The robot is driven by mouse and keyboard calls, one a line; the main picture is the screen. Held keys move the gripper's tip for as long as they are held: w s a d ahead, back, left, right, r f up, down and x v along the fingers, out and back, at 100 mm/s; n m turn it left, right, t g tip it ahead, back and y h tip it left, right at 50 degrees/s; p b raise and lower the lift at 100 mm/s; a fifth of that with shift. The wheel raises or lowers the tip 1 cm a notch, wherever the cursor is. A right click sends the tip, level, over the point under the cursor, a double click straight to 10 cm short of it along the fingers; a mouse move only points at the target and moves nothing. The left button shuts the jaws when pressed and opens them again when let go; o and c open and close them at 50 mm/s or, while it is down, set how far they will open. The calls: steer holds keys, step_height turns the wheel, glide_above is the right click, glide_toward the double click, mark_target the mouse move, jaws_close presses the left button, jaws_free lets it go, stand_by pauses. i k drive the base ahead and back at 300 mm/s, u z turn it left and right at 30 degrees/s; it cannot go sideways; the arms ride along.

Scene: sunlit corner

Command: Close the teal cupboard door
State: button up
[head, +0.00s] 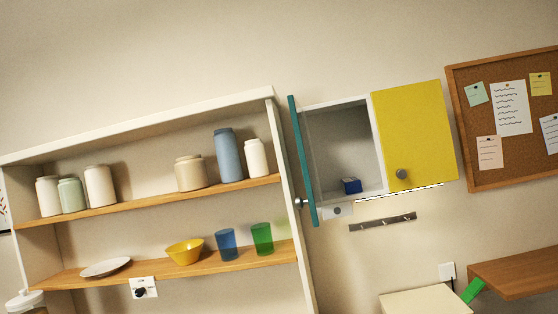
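The teal cupboard door (303,165) stands open on the left side of the wall cupboard. It is swung out so that I see it nearly edge-on, with a round knob (300,203) near its lower end. The open compartment (340,140) is grey inside and holds a small dark blue box (351,186) on its floor. The yellow door (412,135) beside it on the right is shut and has a dark round knob. My gripper is not in view. The whole picture is tilted.
A white shelf unit (278,130) with jars, cups and a bowl stands left of the teal door, close to it. A hook rail (383,222) is on the wall below the cupboard. A cork board (480,150) hangs at right, above a brown wooden surface (515,270).

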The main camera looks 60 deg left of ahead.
mark_target(313, 200)
steer(key=u, duration=1.35)
steer(key=i, duration=1)
steer(key=z, duration=0.35)
steer(key=k, duration=1.15)
steer(key=u, duration=0.2)
steer(key=i, duration=0.35)
steer(key=u, duration=0.1)
